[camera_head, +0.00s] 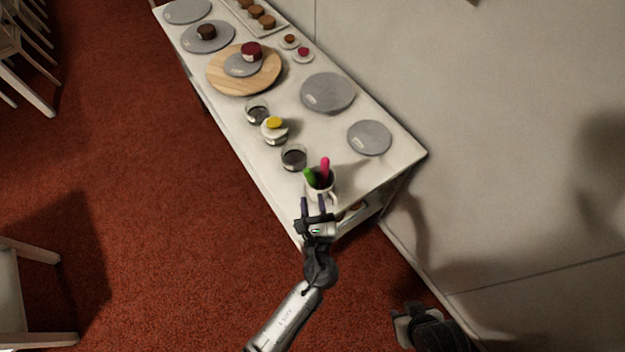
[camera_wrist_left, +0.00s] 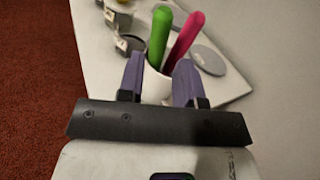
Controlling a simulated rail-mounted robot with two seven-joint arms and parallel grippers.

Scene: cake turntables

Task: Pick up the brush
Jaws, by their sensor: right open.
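A white cup (camera_head: 327,189) stands near the front end of the white table. It holds a green handle (camera_head: 310,177) and a pink handle (camera_head: 325,168). I cannot tell which belongs to the brush, as their lower ends are hidden in the cup. My left gripper (camera_head: 314,207) is open and empty at the cup's near side. In the left wrist view the cup (camera_wrist_left: 155,88), green handle (camera_wrist_left: 159,38) and pink handle (camera_wrist_left: 186,37) show between and beyond its spread fingers (camera_wrist_left: 159,80). My right gripper (camera_head: 402,322) is low at the bottom right, away from the table, and open.
Glass jars (camera_head: 293,158) and a yellow-topped jar (camera_head: 274,128) line the table's left edge behind the cup. Grey turntables (camera_head: 370,138), a wooden board (camera_head: 222,82) and small cakes (camera_head: 252,50) stand further back. A wall runs along the right side.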

